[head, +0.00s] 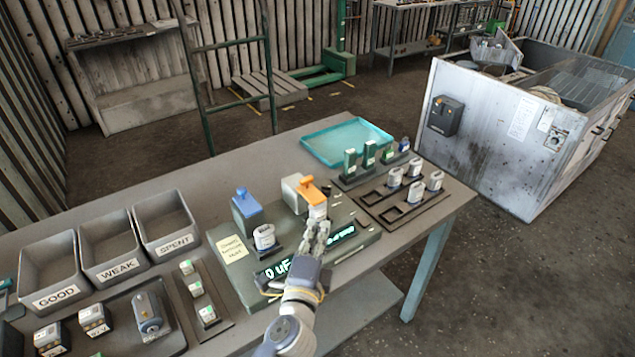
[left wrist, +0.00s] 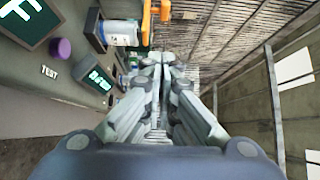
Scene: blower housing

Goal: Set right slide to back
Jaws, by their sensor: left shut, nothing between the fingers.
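The grey-green tester (head: 365,238) sits on the table with a lit display reading "0 uF". On its right side is a pale block (head: 293,192) with an orange slide piece (head: 311,190); orange parts also show in the left wrist view (left wrist: 126,38). A blue-topped slide block (head: 243,203) is on its left side. My left gripper (head: 322,226) is shut and empty, fingertips just in front of the orange piece; I cannot tell whether they touch it. The gripper also shows shut in the left wrist view (left wrist: 160,65). My right gripper is out of view.
Bins labelled GOOD (head: 52,293), WEAK (head: 117,267) and SPENT (head: 172,241) stand left. Racks with capacitors (head: 383,210) and a teal tray (head: 347,141) lie right and behind.

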